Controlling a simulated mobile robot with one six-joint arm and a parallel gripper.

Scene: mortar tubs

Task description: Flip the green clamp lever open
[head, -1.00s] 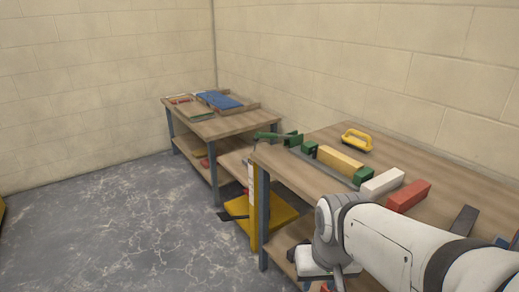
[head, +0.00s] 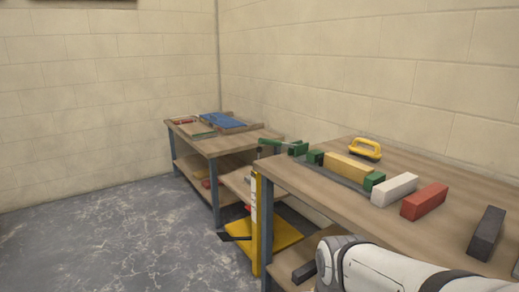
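The green clamp (head: 298,149) is at the near table's far left corner, in the head view. Its green lever (head: 274,142) sticks out to the left, lying nearly flat, with its dark end past the table's edge. More green clamp blocks (head: 373,180) sit at both ends of a yellow-tan block (head: 346,167) on a grey bar. My arm shows at the lower right, below and in front of the table top, well apart from the clamp. My gripper is not visible.
A white block (head: 394,189), a red block (head: 425,201) and a dark block (head: 486,233) lie along the near table (head: 400,223). A yellow-handled float (head: 364,149) is behind. A yellow-based stand (head: 270,236) is beside the left leg. A second table (head: 240,144) is farther back.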

